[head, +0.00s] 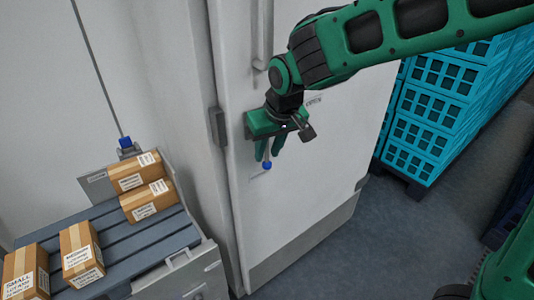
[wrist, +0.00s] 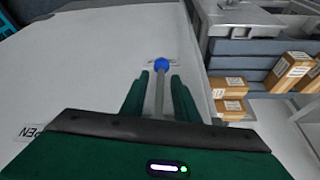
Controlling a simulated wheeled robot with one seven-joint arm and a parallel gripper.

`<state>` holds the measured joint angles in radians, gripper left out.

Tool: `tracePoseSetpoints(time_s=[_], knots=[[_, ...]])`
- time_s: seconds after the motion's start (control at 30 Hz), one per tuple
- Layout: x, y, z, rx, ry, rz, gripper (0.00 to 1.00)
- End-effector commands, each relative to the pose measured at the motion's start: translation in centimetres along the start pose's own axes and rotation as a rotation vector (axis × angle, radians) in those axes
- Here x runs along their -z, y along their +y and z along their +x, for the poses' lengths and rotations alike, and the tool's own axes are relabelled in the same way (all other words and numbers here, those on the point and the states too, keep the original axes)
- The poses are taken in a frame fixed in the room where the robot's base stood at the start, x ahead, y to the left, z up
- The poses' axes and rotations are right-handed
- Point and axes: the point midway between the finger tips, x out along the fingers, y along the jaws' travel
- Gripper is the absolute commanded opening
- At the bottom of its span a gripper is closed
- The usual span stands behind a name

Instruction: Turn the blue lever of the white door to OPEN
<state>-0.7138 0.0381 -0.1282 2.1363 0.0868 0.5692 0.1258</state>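The white door (head: 315,175) fills the middle of the head view and the left of the wrist view (wrist: 75,75). Its lever is a thin grey rod with a blue ball end (head: 267,165), pointing down the door. In the wrist view the blue ball (wrist: 160,65) lies over a small label, just beyond my fingertips. My gripper (head: 270,147) is at the door with its fingers pointing down. Its fingers (wrist: 159,88) are apart, one on each side of the rod, with a narrow gap visible on both sides. The lever's pivot is hidden behind my gripper.
A partly hidden label reading "PEN" (wrist: 32,132) is on the door. A vertical handle (head: 262,35) is above my gripper. Small cartons (head: 148,200) sit on a slatted grey conveyor at left. Turquoise crates (head: 430,125) are stacked at right. Floor between is clear.

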Motion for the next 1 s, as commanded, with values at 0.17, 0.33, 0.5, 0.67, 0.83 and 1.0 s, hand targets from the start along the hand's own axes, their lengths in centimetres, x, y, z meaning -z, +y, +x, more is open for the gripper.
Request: tracePoseSetpoints(time_s=[0.17,0.33,0.5,0.67,0.83,1.0], knots=[[0.0,0.0,1.4,-0.001,-0.001,0.000,0.28],[0.0,0.0,1.6,0.000,0.001,0.001,0.28],[0.0,0.0,1.6,0.000,0.001,0.000,0.26],[0.0,0.0,1.6,0.000,0.001,0.000,0.00],[0.1,0.1,1.6,-0.005,0.002,-0.002,0.00],[1.0,0.6,2.0,-0.039,0.008,-0.017,0.00]])
